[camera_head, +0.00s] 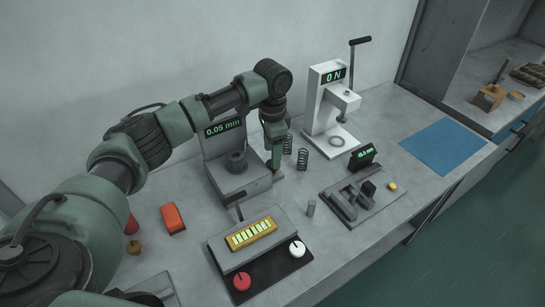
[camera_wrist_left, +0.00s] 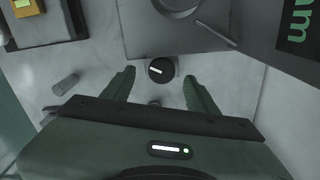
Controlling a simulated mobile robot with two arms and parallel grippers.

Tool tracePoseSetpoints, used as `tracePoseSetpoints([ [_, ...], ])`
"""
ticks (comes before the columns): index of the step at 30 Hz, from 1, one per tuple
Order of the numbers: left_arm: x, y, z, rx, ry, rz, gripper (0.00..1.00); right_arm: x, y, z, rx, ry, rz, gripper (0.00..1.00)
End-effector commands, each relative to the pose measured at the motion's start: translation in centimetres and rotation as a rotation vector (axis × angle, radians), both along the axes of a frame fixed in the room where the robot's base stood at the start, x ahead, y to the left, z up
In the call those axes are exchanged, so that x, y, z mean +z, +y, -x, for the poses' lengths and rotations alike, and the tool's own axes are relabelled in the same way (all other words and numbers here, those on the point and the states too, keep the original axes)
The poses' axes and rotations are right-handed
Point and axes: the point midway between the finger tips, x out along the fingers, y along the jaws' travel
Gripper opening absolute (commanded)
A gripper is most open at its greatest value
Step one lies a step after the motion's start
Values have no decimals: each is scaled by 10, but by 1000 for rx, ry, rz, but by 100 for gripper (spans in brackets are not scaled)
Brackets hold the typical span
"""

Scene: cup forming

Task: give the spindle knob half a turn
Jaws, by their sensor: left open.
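The spindle knob (camera_wrist_left: 160,71) is a small round dark knob with a white pointer line, seen from above in the left wrist view. It sits at the edge of a grey block that belongs to the device with the 0.05 mm display (camera_head: 225,128). In the head view I cannot make out the knob; my gripper is in front of that side. My left gripper (camera_wrist_left: 160,77) is open, one finger on each side of the knob, with a visible gap on both sides. It also shows in the head view (camera_head: 275,160), pointing down at the device's right side.
Two dark springs (camera_head: 302,159) stand right of my gripper. Behind them is a white lever press (camera_head: 323,112) reading 0 N. A blue mat (camera_head: 443,146) lies clear at right.

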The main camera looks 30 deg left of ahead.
Motion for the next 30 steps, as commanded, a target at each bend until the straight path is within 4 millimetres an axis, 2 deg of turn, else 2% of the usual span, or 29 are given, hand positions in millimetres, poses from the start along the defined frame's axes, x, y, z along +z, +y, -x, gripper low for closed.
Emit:
tracePoseSetpoints([
  [3,-18,0,1,1,3,-1,59,2,-8,10,2,14,9,85],
  [7,-32,0,0,0,2,-1,59,3,-10,7,3,12,12,85],
  [13,-37,0,0,-1,0,0,59,4,-8,-8,3,-10,9,85],
  [17,-37,0,0,-1,0,0,59,4,-7,-9,3,-13,8,85],
  [20,-37,0,0,-1,0,0,36,4,-4,-9,2,-12,4,85],
  [24,-37,0,0,-1,0,0,0,4,2,-8,0,-12,-3,85],
  [30,-36,0,0,11,0,0,0,7,3,-5,-1,-7,-5,85],
])
